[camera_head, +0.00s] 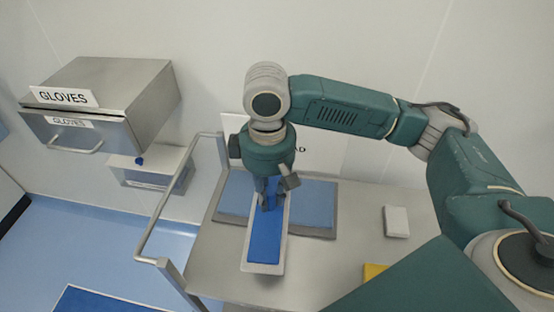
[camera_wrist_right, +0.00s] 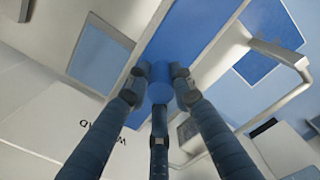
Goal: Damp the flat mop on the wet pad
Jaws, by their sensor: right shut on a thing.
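The flat mop (camera_head: 264,246) is a long blue plate with a pale rim. My right gripper (camera_head: 269,200) points down over its back half and is shut on the mop's blue knob, also seen between the fingers in the right wrist view (camera_wrist_right: 160,92). The wet pad (camera_head: 314,205) is a blue-grey rectangle with a grey border on the cart. It also shows in the right wrist view (camera_wrist_right: 99,60). The mop lies crosswise over its middle, its front end past the pad's near edge. I cannot tell whether they touch. My left gripper is out of view.
The steel cart top (camera_head: 336,255) holds a white block (camera_head: 396,221) and a yellow item (camera_head: 374,272) partly hidden by my arm. A rail (camera_head: 171,205) edges the cart's left side. A gloves box (camera_head: 110,95) hangs at the left. A blue mat (camera_head: 95,301) lies on the floor.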

